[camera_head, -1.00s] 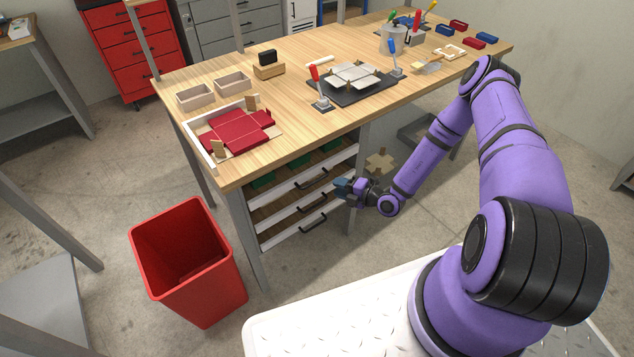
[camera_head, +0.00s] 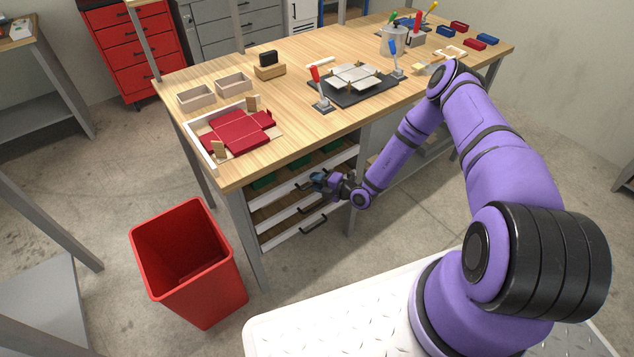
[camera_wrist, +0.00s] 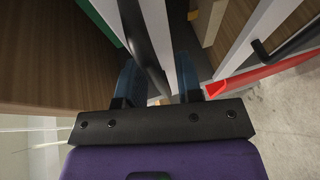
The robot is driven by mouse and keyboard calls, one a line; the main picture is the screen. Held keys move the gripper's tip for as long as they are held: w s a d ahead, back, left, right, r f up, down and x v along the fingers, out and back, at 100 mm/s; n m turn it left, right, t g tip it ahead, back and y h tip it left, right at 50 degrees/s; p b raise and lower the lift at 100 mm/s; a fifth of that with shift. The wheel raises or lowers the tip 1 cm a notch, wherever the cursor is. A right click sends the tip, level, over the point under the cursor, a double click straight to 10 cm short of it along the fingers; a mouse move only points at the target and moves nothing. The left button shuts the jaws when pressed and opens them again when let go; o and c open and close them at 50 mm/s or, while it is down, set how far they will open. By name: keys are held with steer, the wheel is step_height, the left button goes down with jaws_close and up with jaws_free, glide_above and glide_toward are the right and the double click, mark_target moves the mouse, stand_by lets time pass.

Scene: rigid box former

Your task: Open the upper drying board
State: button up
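The drying boards are stacked in a rack under the left part of the workbench. The upper drying board (camera_head: 342,160) has a white front and a black bar handle, mostly hidden behind my gripper in the head view. My gripper (camera_head: 316,181) is at this handle. In the wrist view, my gripper (camera_wrist: 157,82) has its two blue fingers apart, with the black handle (camera_wrist: 146,50) running between them, closer to the left finger. The white front (camera_wrist: 160,30) lies just beyond. Contact with the handle cannot be told.
Lower boards with black handles (camera_head: 313,223) sit below. A red bin (camera_head: 190,262) stands on the floor left of the rack. The workbench (camera_head: 290,130) overhangs the boards and carries a red box blank (camera_head: 238,132) and a black former plate (camera_head: 352,92). Floor before the rack is clear.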

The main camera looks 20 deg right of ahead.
jaws_close()
steer(key=shift+s, duration=0.1)
steer(key=s+d, duration=0.3)
steer(key=s, duration=0.7)
steer(key=s+d, duration=0.3)
steer(key=s, duration=0.7)
steer(key=s+d, duration=0.3)
steer(key=s, duration=0.7)
steer(key=shift+d, duration=0.4)
steer(key=shift+s, duration=0.1)
steer(key=shift+o, duration=1)
jaws_free()
